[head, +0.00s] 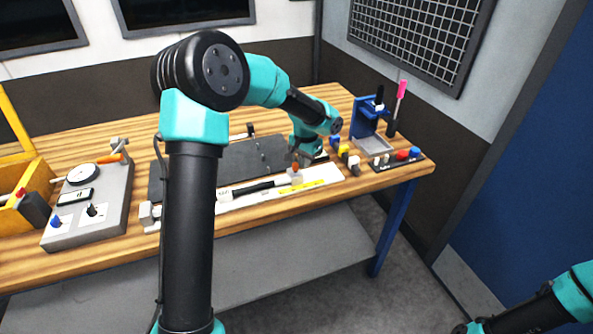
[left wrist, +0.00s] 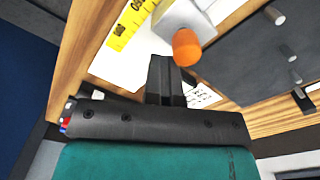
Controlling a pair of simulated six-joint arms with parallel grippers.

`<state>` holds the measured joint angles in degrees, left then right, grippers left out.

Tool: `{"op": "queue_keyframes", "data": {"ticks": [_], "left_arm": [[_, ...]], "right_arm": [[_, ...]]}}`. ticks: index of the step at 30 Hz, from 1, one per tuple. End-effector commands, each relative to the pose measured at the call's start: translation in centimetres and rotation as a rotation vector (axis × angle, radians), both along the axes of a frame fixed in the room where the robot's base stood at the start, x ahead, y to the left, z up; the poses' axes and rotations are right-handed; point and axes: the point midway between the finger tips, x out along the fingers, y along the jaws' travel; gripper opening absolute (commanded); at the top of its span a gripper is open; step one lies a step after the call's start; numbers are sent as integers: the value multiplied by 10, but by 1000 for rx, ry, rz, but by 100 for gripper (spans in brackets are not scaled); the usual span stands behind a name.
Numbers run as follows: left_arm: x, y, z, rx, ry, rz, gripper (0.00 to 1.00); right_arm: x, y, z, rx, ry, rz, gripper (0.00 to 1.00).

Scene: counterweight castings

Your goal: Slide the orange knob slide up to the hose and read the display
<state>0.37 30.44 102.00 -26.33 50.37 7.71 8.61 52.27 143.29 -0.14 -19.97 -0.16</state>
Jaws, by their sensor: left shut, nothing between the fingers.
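The orange knob (head: 295,168) sits on a light grey slide (head: 296,178) at the right part of a white measuring rail with a yellow scale (head: 312,184). A black hose-like bar (head: 252,188) lies along the rail, left of the slide. My left gripper (head: 293,157) is just above and behind the knob, shut and empty. In the left wrist view the shut fingers (left wrist: 166,72) are close beside the knob (left wrist: 187,47); I cannot tell if they touch it. The slide's display cannot be made out. My right gripper is out of view.
A dark grey plate (head: 225,163) with pegs lies behind the rail. A grey box (head: 110,205) with a dial and knobs stands left. A blue stand (head: 368,117) and a dark tray (head: 397,160) of small parts are right. My left arm hides part of the bench.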

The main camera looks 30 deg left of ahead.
Motion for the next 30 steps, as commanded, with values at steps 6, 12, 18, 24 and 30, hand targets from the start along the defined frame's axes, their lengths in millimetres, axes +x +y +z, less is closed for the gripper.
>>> {"op": "queue_keyframes", "data": {"ticks": [6,12,18,24,30], "left_arm": [[-3,-1,10,0,11,-1,0],[-1,-1,25,1,6,-3,0],[-1,-1,38,2,4,-2,0],[-1,-1,51,1,4,-2,0],[-1,-1,62,1,3,-3,0]], "right_arm": [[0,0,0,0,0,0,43],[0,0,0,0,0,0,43],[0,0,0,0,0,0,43],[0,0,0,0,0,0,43],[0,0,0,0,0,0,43]]}}
